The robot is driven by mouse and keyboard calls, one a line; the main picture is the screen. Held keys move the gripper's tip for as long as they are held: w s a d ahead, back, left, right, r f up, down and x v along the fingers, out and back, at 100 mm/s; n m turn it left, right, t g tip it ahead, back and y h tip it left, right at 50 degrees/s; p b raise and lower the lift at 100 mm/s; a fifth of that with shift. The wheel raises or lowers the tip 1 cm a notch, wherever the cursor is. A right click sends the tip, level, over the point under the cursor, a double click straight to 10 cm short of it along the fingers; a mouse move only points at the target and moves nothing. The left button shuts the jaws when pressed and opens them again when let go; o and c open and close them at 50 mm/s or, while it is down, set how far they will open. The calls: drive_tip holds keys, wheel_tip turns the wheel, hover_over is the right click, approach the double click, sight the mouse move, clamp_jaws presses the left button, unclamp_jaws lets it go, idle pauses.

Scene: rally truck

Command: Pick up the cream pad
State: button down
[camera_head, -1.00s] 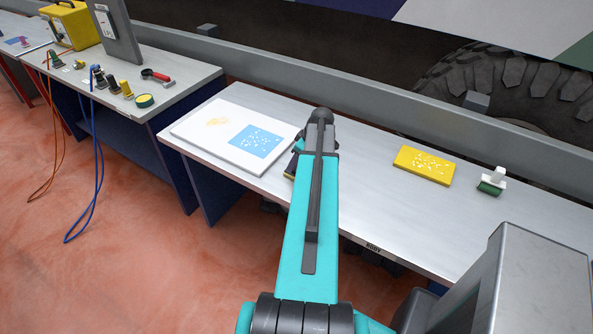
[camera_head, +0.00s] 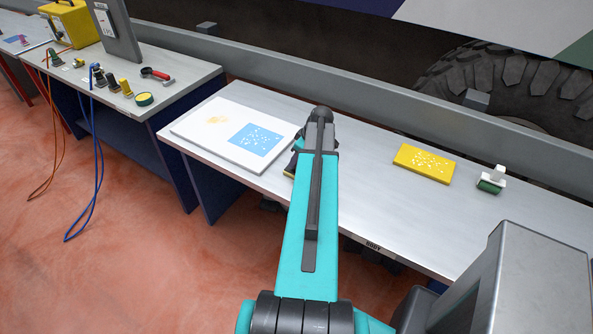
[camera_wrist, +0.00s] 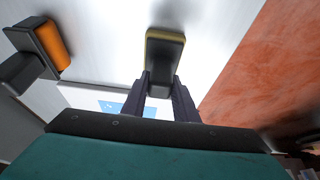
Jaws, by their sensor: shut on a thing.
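The cream pad (camera_wrist: 165,48) is a dark block with a pale yellowish rim, in the upper middle of the wrist view. My gripper (camera_wrist: 161,84) has its two dark fingers closed on the near end of the block. In the head view my own arm hides the gripper and most of the pad. Only a small dark piece with a pale edge shows left of the arm, over the bench near its front edge. A soft shadow lies beyond the pad in the wrist view; I cannot tell how far it is above the bench.
An orange-faced dark pad (camera_wrist: 51,43) is left of the cream pad. On the bench (camera_head: 370,200) are a white board with a blue square (camera_head: 215,125), a yellow speckled plate (camera_head: 424,162) and a green-and-white pad (camera_head: 492,181). A second bench with tools stands left.

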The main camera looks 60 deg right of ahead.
drive_tip(key=shift+r, duration=0.15)
drive_tip(key=shift+r+b, duration=1.05)
drive_tip(key=shift+r, duration=0.3)
drive_tip(key=shift+s+a+r, duration=0.1)
drive_tip(key=shift+r, duration=0.15)
drive_tip(key=s+a+r+b, duration=0.1)
drive_tip(key=s+a+b, duration=0.6)
drive_tip(key=s, duration=0.3)
drive_tip(key=shift+s+a, duration=0.35)
drive_tip(key=shift+a, duration=0.05)
drive_tip(key=b, duration=0.2)
drive_tip(key=shift+s+a+b, duration=0.15)
drive_tip(key=shift+s+b, duration=0.05)
drive_tip(key=shift+b, duration=0.2)
drive_tip(key=s+b, duration=0.1)
drive_tip(key=b, duration=0.4)
drive_tip(key=shift+a, duration=0.35)
drive_tip(key=shift+s+a+r+b, duration=0.25)
drive_tip(key=shift+a+r+b, duration=0.05)
drive_tip(key=shift+b, duration=0.7)
